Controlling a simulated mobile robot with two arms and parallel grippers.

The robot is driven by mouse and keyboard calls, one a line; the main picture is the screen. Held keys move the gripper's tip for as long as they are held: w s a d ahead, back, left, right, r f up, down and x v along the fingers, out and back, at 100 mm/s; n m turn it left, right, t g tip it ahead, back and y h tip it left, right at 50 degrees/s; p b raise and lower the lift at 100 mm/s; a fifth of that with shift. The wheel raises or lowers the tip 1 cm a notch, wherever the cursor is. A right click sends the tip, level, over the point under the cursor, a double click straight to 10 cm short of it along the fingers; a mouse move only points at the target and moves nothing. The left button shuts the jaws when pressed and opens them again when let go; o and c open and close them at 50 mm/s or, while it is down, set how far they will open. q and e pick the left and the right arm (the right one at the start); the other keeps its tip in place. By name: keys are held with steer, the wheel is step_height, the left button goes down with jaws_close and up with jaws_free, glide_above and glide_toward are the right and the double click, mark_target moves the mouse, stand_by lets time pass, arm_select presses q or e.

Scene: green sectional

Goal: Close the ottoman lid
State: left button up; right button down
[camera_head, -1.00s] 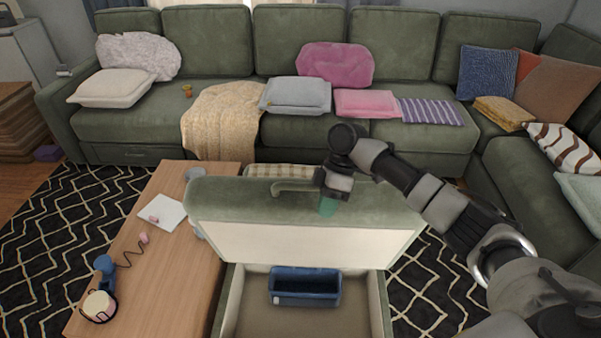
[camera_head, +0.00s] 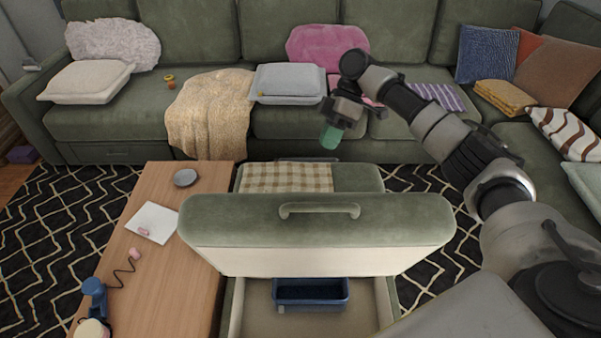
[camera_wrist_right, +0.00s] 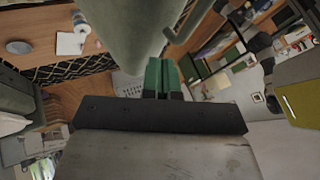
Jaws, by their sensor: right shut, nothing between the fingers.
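The green ottoman lid (camera_head: 316,222) stands raised and tilted over the open ottoman box (camera_head: 256,312). A curved handle (camera_head: 319,210) is on the lid's upper face. A blue bin (camera_head: 311,291) sits inside the box. My right gripper (camera_head: 331,137) is above and beyond the lid's top edge, apart from it, with green fingertips pointing down. In the right wrist view, the green fingers (camera_wrist_right: 163,77) are together with nothing between them, and the green lid fills the area close beyond them. My left gripper is not in view.
A wooden table (camera_head: 180,270) stands close at the left, with a paper, a dish and a blue handset on it. A seat with a checkered cloth (camera_head: 288,177) lies behind the lid. The green sectional (camera_head: 400,140) spans the back and right.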

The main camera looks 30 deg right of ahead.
mark_target(312, 200)
steer(key=p+x, duration=0.1)
steer(key=x, duration=0.4)
steer(key=shift+s+a+r, duration=0.1)
steer(key=shift+s+a, duration=0.05)
steer(key=p+x, duration=0.1)
steer(key=x, duration=0.2)
steer(key=shift+a+f, duration=0.2)
steer(key=shift+f, duration=0.15)
steer(key=s+p, duration=0.1)
steer(key=s+a+p, duration=0.1)
steer(key=shift+s+a+f, duration=0.25)
steer(key=shift+a+f, duration=0.05)
steer(key=shift+f, duration=0.1)
steer(key=shift+s+a, duration=0.15)
steer(key=shift+s, duration=0.2)
steer(key=shift+s+f+p, duration=0.1)
steer(key=shift+s+p, duration=0.1)
steer(key=shift+p, duration=0.1)
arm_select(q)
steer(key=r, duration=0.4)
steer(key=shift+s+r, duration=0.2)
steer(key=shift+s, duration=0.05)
arm_select(e)
steer(key=shift+a+f, duration=0.1)
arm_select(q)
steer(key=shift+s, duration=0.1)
arm_select(e)
steer(key=shift+w, duration=0.1)
